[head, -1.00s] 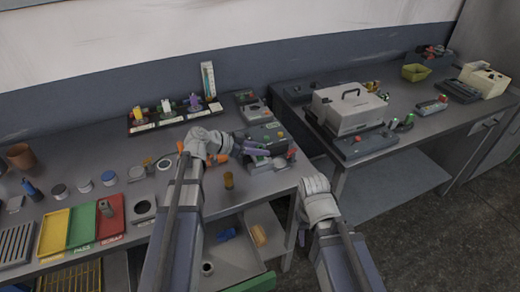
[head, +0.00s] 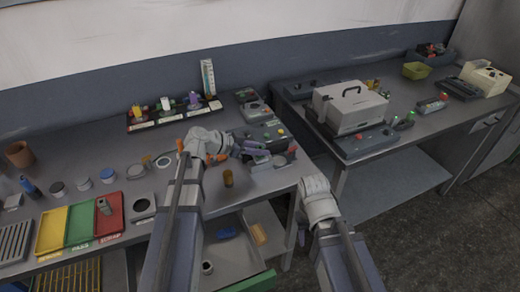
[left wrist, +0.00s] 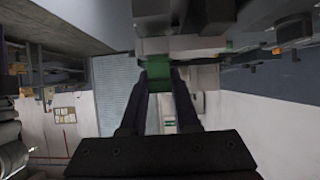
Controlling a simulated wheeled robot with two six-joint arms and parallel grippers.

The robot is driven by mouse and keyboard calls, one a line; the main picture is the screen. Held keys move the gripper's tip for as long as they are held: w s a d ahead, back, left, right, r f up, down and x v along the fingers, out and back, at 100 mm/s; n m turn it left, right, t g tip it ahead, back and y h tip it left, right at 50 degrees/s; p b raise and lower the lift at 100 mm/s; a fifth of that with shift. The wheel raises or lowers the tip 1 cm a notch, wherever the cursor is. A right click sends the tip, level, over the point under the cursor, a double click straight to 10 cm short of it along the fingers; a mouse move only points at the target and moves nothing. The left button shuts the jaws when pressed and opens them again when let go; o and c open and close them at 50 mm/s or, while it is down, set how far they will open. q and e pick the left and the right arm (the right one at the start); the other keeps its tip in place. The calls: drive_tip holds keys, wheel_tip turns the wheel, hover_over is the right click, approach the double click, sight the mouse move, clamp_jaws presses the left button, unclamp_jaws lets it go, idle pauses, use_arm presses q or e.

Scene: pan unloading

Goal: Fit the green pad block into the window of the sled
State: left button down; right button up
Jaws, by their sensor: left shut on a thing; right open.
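My left gripper (head: 258,153) is at the back right of the left bench, over a grey device. It is shut on the green pad block (left wrist: 158,67), which shows in the left wrist view as a green patch between the fingertips. A grey piece (left wrist: 185,44) lies right against the block there; I cannot tell whether it is the sled or whether the block is in its window. In the head view the gripper hides the block. My right gripper (head: 301,236) hangs low in front of the gap between the benches; its fingers are mostly hidden behind my wrist.
Yellow, green and red trays (head: 110,228) lie at the left. A rack (head: 176,116) with coloured pieces is at the back. The right bench bears a white case (head: 348,104).

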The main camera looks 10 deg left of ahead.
use_arm(q)
drive_tip(key=c, duration=0.6)
unclamp_jaws()
drive_tip(key=shift+o, duration=0.2)
drive_tip(key=p+v, duration=0.3)
drive_tip(key=v, duration=0.5)
drive_tip(key=shift+p, duration=0.35)
drive_tip(key=shift+f, duration=0.1)
